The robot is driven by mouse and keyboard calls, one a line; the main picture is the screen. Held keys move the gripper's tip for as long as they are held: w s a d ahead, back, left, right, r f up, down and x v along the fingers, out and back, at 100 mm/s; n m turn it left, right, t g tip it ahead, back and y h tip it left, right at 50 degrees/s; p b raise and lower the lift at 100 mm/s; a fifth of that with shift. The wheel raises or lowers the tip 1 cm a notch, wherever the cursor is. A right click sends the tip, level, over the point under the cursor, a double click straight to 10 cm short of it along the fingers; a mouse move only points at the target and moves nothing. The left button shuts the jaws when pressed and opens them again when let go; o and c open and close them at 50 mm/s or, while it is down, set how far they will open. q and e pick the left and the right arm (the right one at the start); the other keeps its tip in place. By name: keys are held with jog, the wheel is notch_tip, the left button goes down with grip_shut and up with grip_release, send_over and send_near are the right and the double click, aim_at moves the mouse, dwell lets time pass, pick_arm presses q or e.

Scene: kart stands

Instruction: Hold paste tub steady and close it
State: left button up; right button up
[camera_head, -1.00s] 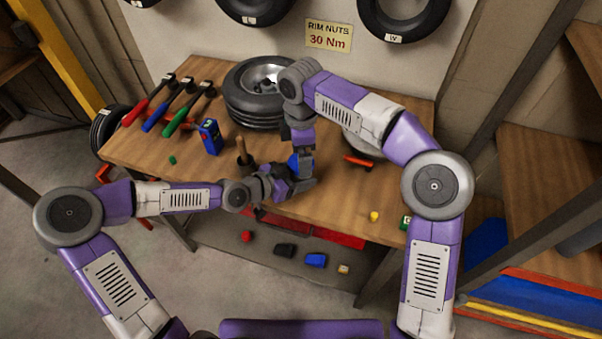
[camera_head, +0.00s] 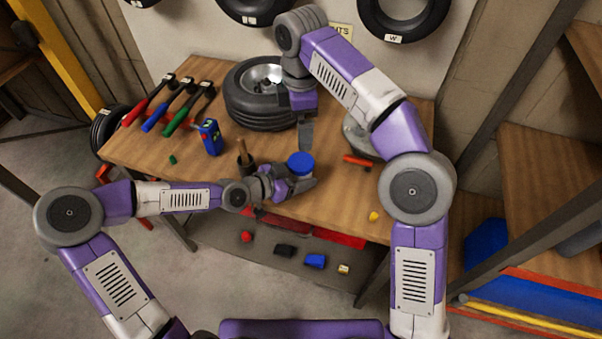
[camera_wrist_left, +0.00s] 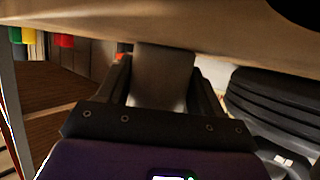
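The paste tub shows a round blue lid (camera_head: 300,163) on top, in the head view near the bench's front edge. My left gripper (camera_head: 298,185) reaches it from the left, low on the tub. In the left wrist view the tub's pale grey body (camera_wrist_left: 163,75) sits between both fingers of my left gripper (camera_wrist_left: 162,85), which are shut on it. My right gripper (camera_head: 306,132) points down above and behind the lid, apart from it. Its fingers show edge-on, so I cannot tell their opening. Whether the lid is seated tightly is not clear.
A dark cup with a wooden handle (camera_head: 245,155) stands close left of the tub. A blue box (camera_head: 210,138) is farther left. The right front bench is mostly clear.

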aim_at(292, 177)
pick_arm(q)
jog(key=o, duration=0.5)
jog(key=shift+c, duration=0.2)
jog(key=shift+p+v, duration=1.5)
jog(key=shift+v, duration=2.3)
